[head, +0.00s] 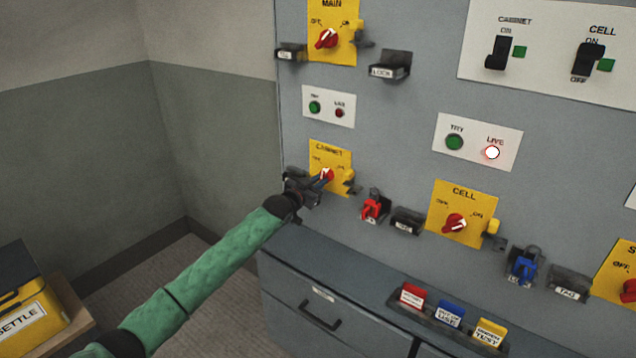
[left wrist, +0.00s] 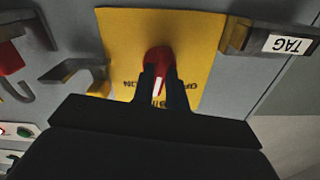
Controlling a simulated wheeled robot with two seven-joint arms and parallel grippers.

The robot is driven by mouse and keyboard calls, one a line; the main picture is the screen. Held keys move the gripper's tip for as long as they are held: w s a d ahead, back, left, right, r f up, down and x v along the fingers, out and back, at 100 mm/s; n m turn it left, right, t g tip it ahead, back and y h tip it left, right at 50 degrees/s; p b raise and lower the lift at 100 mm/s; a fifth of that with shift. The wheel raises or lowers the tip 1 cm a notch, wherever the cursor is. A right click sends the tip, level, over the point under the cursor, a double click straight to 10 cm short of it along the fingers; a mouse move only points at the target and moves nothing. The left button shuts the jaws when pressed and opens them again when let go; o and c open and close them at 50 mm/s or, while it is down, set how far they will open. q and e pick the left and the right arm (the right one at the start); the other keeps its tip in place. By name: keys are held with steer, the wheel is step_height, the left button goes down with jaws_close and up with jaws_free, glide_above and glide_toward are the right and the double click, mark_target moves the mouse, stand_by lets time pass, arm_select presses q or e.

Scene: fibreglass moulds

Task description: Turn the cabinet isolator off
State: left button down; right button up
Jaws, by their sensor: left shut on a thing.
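The cabinet isolator is a yellow plate (head: 341,159) labelled CABINET with a red rotary handle (head: 328,174), low on the left side of the grey panel. My left gripper (head: 322,180) reaches it from the left and is shut on the red handle. In the left wrist view the red handle (left wrist: 158,60) sits between the two dark fingers of my left gripper (left wrist: 163,82), in front of the yellow plate (left wrist: 120,40). The fingers hide part of the plate's lettering, so the handle's exact position is hard to read. My right gripper is not in view.
A TAG holder (left wrist: 278,40) juts out beside the plate. A red padlock (head: 372,208) hangs to its right. The CELL isolator (head: 455,223) is further right. The LIVE lamp (head: 492,152) is lit. A drawer cabinet (head: 320,300) stands below; a SETTLE box (head: 25,315) is at lower left.

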arm_select(q)
steer(key=shift+n, duration=5.6)
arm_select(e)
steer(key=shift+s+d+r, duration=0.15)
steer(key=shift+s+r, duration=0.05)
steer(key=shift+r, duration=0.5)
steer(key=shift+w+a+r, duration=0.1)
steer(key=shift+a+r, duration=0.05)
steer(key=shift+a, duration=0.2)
arm_select(q)
steer(key=c, duration=1.4)
jaws_free()
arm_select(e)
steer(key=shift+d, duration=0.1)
